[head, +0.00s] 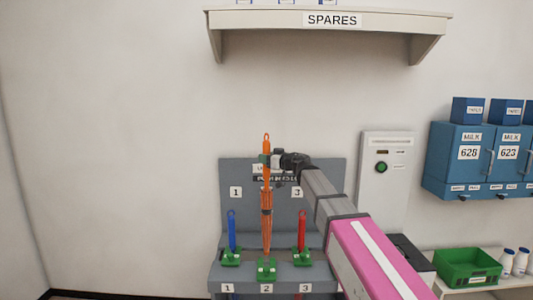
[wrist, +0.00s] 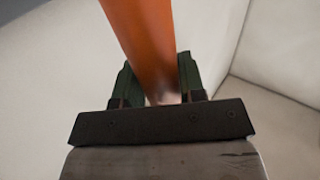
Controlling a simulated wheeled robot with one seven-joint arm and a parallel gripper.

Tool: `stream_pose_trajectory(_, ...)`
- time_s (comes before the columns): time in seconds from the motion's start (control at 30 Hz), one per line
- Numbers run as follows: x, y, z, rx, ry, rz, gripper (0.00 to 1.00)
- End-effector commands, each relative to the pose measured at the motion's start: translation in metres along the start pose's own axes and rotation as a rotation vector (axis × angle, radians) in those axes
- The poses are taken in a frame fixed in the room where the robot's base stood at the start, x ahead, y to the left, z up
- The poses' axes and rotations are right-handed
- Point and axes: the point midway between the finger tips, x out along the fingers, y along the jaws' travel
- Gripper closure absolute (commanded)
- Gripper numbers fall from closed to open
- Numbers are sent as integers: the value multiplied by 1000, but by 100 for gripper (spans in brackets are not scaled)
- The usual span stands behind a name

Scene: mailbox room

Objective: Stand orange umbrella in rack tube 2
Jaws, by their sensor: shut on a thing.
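The orange umbrella (head: 266,215) hangs upright in the head view, its lower end just over or at the green collar of tube 2 (head: 267,270); I cannot tell whether the tip is inside. My gripper (head: 267,160) is shut on the umbrella near its top. In the wrist view the orange shaft (wrist: 143,40) runs between the two dark green fingers of my gripper (wrist: 160,85). The grey rack (head: 230,175) carries labels 1, 2 and 3. The label above tube 2 is partly hidden by my gripper and the umbrella.
A blue umbrella (head: 232,231) stands in tube 1 and a red umbrella (head: 301,231) in tube 3, close on either side. A SPARES shelf (head: 330,20) is above. A white wall panel (head: 385,190), blue milk boxes (head: 468,155) and a green crate (head: 466,268) are to the right.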

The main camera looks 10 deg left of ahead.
Motion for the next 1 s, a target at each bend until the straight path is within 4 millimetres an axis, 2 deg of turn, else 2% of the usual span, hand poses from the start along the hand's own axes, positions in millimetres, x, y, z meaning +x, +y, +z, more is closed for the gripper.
stream_pose_trajectory(1.0,0,0,96,0,-1,1,100)
